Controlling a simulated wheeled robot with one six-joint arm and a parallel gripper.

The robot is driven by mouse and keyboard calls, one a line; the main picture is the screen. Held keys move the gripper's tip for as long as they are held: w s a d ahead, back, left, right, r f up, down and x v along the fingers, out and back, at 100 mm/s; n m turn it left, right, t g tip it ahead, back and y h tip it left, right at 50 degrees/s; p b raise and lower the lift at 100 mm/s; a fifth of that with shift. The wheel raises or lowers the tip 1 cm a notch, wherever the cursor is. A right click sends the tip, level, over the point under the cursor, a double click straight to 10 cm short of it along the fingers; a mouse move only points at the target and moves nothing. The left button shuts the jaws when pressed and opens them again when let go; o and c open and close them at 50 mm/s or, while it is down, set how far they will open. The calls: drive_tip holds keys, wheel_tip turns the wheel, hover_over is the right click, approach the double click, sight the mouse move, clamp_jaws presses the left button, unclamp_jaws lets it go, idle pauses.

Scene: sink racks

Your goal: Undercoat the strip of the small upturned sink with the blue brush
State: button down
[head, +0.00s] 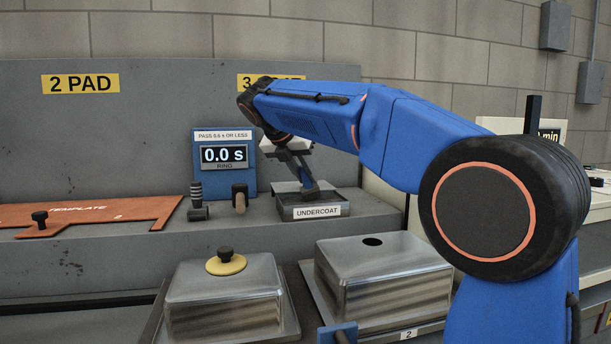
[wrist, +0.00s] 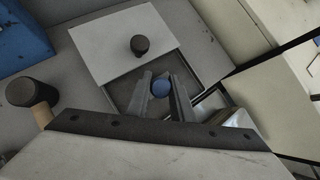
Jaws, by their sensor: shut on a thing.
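My gripper (head: 310,188) points down into the grey tray labelled UNDERCOAT (head: 317,212) on the ledge. In the wrist view its fingers (wrist: 161,88) are shut on a round blue thing, apparently the end of the blue brush's handle (wrist: 160,88). The brush's lower end is hidden, so I cannot tell whether it touches the tray's contents. A pale lid with a black knob (wrist: 139,46) lies at the tray's side. Two upturned metal sinks stand in front: a smaller one (head: 225,305) with a yellow, black-knobbed disc on top, and a larger one (head: 385,282) with an open hole.
A wooden-handled, black-capped tool (head: 240,198) and a black ribbed piece (head: 197,200) stand left of the tray. An orange template (head: 90,215) lies farther left. A blue block (head: 338,333) is at the front edge.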

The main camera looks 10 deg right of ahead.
drive_tip(key=shift+r, duration=3.45)
drive_tip(key=shift+f, duration=0.1)
drive_tip(key=shift+f, duration=3.35)
